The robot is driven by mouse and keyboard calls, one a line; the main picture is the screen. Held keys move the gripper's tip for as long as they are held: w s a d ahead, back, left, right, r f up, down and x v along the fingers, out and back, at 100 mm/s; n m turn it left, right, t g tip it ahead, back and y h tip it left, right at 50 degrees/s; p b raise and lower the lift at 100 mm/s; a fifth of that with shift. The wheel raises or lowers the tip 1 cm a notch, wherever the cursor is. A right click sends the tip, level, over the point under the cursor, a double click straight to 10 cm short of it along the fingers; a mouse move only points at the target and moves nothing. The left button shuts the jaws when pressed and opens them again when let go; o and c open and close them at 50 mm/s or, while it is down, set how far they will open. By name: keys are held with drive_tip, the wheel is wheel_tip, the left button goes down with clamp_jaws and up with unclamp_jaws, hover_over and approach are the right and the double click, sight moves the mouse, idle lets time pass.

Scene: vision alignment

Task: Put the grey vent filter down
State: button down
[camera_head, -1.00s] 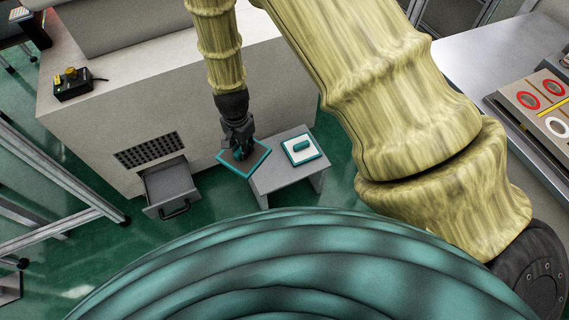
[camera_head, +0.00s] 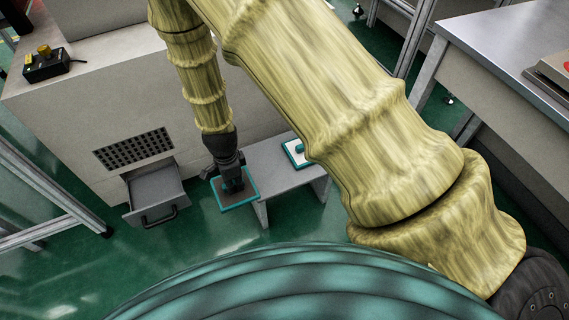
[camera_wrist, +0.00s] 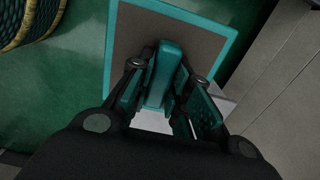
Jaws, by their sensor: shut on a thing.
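The grey vent filter (camera_head: 240,203) is a flat square with a grey face, a teal rim and a teal handle. My gripper (camera_head: 231,183) is shut on that handle and holds the filter at the left end of the low grey bench. In the wrist view, the fingers (camera_wrist: 163,80) close around the teal handle, and the grey face (camera_wrist: 205,42) lies beyond them. The filter overlaps the bench's left end in the head view. I cannot tell whether it touches the bench.
A white-faced, teal-rimmed filter (camera_head: 292,148) lies on the low bench (camera_head: 277,179), partly hidden by my arm. An open drawer (camera_head: 152,186) sticks out left of the filter, below a perforated vent (camera_head: 135,149). Green floor (camera_head: 205,235) is clear in front.

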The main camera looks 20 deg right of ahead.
drive_tip(key=w+d+b, duration=0.1)
drive_tip(key=w+d, duration=0.1)
drive_tip(key=d, duration=0.2)
drive_tip(key=w+d+f+b, duration=0.1)
drive_tip(key=w+d+b, duration=0.1)
drive_tip(key=d, duration=0.3)
drive_tip(key=w+d+b, duration=0.1)
drive_tip(key=w+d, duration=0.3)
drive_tip(key=shift+w+d+f+b, duration=0.1)
drive_tip(key=shift+d+f+b, duration=0.25)
drive_tip(key=shift+b, duration=0.05)
drive_tip(key=shift+f+b, duration=1.05)
drive_tip(key=shift+f, duration=0.75)
drive_tip(key=shift+r, duration=0.1)
drive_tip(key=c, duration=1.4)
unclamp_jaws()
drive_tip(key=shift+o, duration=0.4)
wheel_tip(320, 180, up, 12)
drive_tip(key=p, duration=0.5)
